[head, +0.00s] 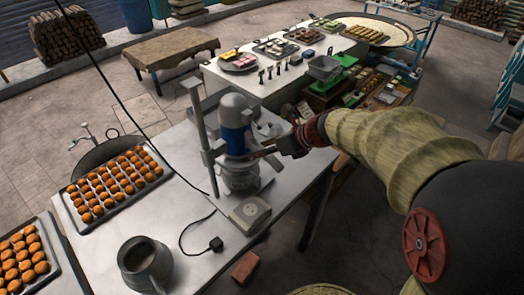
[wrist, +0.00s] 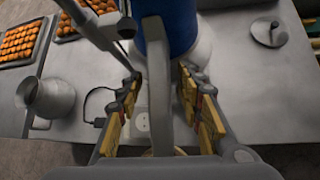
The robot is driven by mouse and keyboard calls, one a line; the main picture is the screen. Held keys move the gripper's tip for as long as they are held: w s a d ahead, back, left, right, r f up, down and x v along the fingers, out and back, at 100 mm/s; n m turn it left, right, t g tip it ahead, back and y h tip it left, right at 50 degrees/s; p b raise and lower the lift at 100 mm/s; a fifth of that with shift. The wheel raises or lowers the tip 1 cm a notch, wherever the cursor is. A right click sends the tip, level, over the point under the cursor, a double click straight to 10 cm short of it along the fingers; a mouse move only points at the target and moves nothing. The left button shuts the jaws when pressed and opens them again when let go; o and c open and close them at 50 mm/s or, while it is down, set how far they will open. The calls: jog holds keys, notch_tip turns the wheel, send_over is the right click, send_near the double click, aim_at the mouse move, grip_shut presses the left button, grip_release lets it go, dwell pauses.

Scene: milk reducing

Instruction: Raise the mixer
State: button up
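The mixer (head: 233,128) has a blue and grey motor body on an upright stand post (head: 203,140), with a metal pot (head: 240,178) below it on the table. In the wrist view the mixer's blue body (wrist: 178,28) is at the top centre, and a grey handle bar (wrist: 158,75) runs down from it. My gripper (head: 272,152) is at the right side of the mixer. In the wrist view my gripper (wrist: 162,88) is open, with its yellow-padded fingers on either side of the handle bar and gaps showing on both sides.
The metal table (head: 185,200) also holds a dark jug (head: 145,262), a small box (head: 250,213) and a tray of orange sweets (head: 115,184). A grey lid (wrist: 267,32) lies to the right in the wrist view. A cable and plug (head: 215,243) lie near the front.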

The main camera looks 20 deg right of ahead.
jog(key=shift+c, duration=0.5)
jog(key=c, duration=0.7)
grip_shut()
